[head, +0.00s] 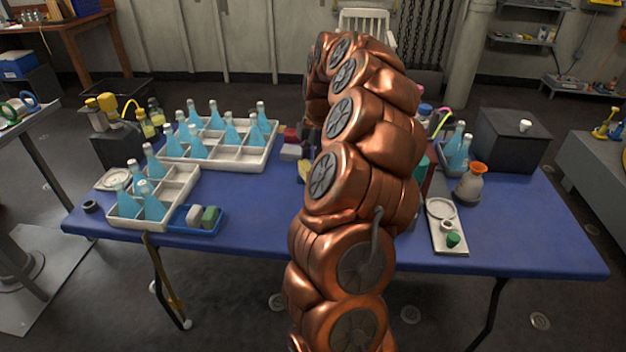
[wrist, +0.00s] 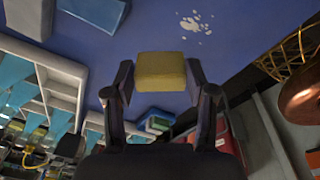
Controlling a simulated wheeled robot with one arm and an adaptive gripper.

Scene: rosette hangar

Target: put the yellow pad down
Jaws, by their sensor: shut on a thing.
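The yellow pad (wrist: 160,72) is a small block in the wrist view, between the two fingers of my gripper (wrist: 158,80). My gripper is shut on it. Blue table top lies behind the pad in that view, and I cannot tell whether the pad touches it. The blue table (head: 265,225) stretches across the head view.
Divided white trays (head: 222,160) with blue bottles stand at left. A blue tray (head: 180,221) holds a white and a green block. Red and white blocks (head: 291,151) lie left of the arm. A flask (head: 469,185) and a pale tray (head: 449,238) stand right. The table's front middle is clear.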

